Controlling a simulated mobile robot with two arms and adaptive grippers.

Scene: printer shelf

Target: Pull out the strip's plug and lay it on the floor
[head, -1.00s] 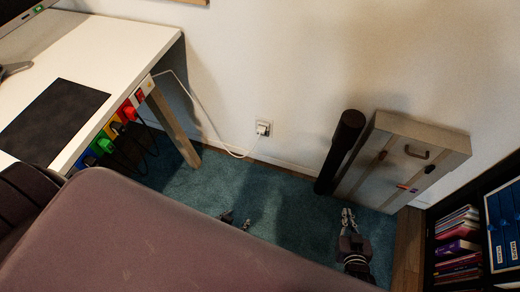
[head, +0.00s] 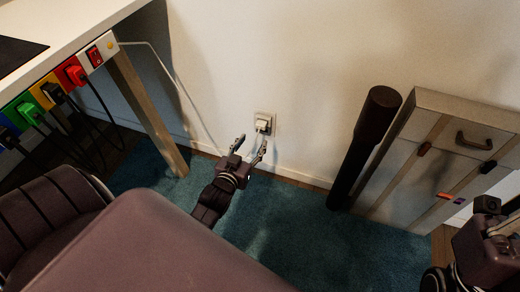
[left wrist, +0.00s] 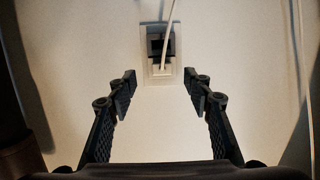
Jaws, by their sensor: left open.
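The strip's white plug (head: 262,125) sits in the wall outlet (head: 271,117) low on the wall. Its pale cable (head: 180,88) runs up to the power strip (head: 82,72) under the desk edge. My left gripper (head: 250,147) is open and empty, just below and in front of the outlet, apart from the plug. In the left wrist view, the open fingers (left wrist: 160,88) lie either side of and below the plug (left wrist: 162,66), and its cable crosses the outlet. My right gripper (head: 503,226) is partly cut off at the right edge; its jaws are unclear.
The desk (head: 75,18) with its wooden leg (head: 148,115) stands left of the outlet. A dark tube (head: 365,145) and a grey case (head: 440,150) lean on the wall to the right. The blue carpet (head: 300,225) is clear below the outlet.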

